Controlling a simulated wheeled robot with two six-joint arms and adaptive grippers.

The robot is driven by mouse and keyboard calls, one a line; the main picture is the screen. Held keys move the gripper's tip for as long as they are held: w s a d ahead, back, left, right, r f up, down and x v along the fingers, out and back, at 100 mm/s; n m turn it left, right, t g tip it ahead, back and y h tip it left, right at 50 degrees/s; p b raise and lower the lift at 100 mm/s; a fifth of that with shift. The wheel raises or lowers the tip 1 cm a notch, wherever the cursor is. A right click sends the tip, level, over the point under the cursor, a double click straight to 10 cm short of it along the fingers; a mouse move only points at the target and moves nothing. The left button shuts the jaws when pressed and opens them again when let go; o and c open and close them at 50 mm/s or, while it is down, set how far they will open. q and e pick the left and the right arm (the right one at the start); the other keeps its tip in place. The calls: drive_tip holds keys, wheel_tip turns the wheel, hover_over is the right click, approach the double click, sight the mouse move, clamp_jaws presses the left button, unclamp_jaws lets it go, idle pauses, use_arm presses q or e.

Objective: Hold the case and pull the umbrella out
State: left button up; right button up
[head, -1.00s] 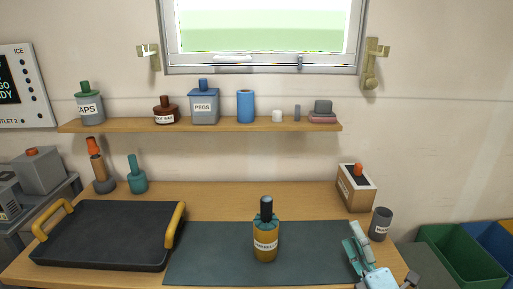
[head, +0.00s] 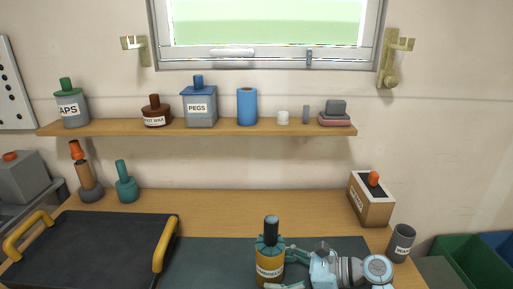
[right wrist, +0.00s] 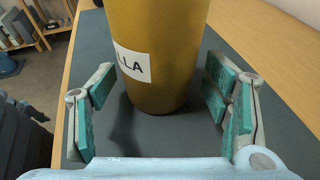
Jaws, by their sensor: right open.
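The ochre umbrella case (head: 268,264) stands upright on the dark mat, its label partly legible. The umbrella's black handle (head: 271,229) sticks up from it, above a teal ruffled part at the case's mouth. My right gripper (head: 284,268) is at the case's right side, low down. In the right wrist view the case (right wrist: 165,40) stands between the open teal finger pads of my right gripper (right wrist: 160,85), with a gap visible on each side. The case's top and the umbrella are outside that view. My left gripper is not in view.
A black tray with yellow handles (head: 95,245) lies left of the mat (head: 210,260). A box with an orange knob (head: 371,201) and a grey cup (head: 401,243) stand at right. A shelf (head: 220,128) with several containers hangs behind. Teal (head: 126,185) and orange-topped (head: 88,180) bottles stand at back left.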

drive_tip(key=shift+w+a+f, duration=0.15)
drive_tip(key=shift+a+f, duration=0.05)
drive_tip(key=shift+a, duration=0.4)
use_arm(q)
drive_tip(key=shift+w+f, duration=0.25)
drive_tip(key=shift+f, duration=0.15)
use_arm(e)
drive_tip(key=shift+r, duration=0.1)
drive_tip(key=c, duration=0.7)
drive_tip(key=o, duration=1.1)
drive_tip(key=shift+c, duration=0.2)
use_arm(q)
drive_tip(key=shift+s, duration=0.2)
